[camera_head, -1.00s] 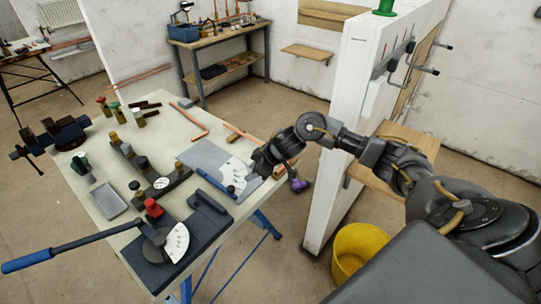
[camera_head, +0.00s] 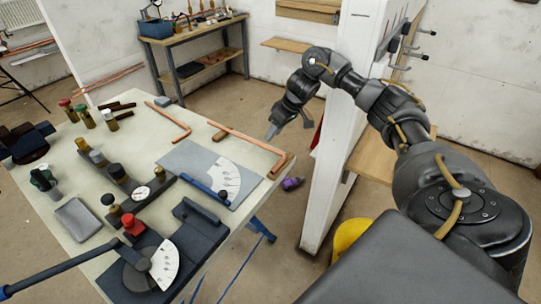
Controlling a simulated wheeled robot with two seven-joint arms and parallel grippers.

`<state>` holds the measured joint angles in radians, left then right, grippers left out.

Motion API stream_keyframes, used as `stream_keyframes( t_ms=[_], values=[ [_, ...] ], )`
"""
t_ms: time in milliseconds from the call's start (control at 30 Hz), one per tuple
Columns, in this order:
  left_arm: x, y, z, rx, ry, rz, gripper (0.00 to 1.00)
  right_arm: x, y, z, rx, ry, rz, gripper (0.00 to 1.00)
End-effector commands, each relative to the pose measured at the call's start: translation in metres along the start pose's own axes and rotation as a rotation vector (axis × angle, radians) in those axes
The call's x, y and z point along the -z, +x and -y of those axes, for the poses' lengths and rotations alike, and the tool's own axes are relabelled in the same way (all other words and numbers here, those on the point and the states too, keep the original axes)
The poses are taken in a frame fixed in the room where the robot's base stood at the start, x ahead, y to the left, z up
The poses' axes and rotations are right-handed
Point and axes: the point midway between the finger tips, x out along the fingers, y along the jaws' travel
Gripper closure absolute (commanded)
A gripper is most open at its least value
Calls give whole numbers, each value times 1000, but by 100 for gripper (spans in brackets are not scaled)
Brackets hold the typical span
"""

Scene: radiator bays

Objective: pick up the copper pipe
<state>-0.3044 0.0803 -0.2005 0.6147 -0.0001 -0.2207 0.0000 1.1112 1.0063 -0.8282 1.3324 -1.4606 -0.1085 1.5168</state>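A copper pipe (camera_head: 245,138) with a bend at its right end lies along the table's right edge, by small wooden blocks. A second, shorter bent copper pipe (camera_head: 171,118) lies to its left, farther back on the table. My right gripper (camera_head: 290,128) points down with its fingers apart and nothing between them. In the picture it is just above and right of the longer pipe, clear of it; its exact height is hard to tell. My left gripper is not in view.
The table (camera_head: 75,145) also holds a grey plate with a white protractor (camera_head: 225,176), a lever bender (camera_head: 130,270), a shallow tray (camera_head: 78,219) and several fittings. A white partition (camera_head: 325,190) stands to the right, close to my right arm. A yellow bucket (camera_head: 347,235) is on the floor.

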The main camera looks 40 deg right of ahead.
Motion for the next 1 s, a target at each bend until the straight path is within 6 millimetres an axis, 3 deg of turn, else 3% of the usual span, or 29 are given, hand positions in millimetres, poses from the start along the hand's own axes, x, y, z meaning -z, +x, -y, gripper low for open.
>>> stream_keyframes(
  t_ms=[267,600,867,1000],
  values=[
    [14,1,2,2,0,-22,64,-2,10,-1,0,2,0,61],
    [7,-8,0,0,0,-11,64,-4,53,-6,-1,2,1,61],
    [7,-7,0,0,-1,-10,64,-4,57,-6,-2,1,-2,61],
    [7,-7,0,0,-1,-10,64,-4,57,-6,-2,1,-2,76]
  ],
)
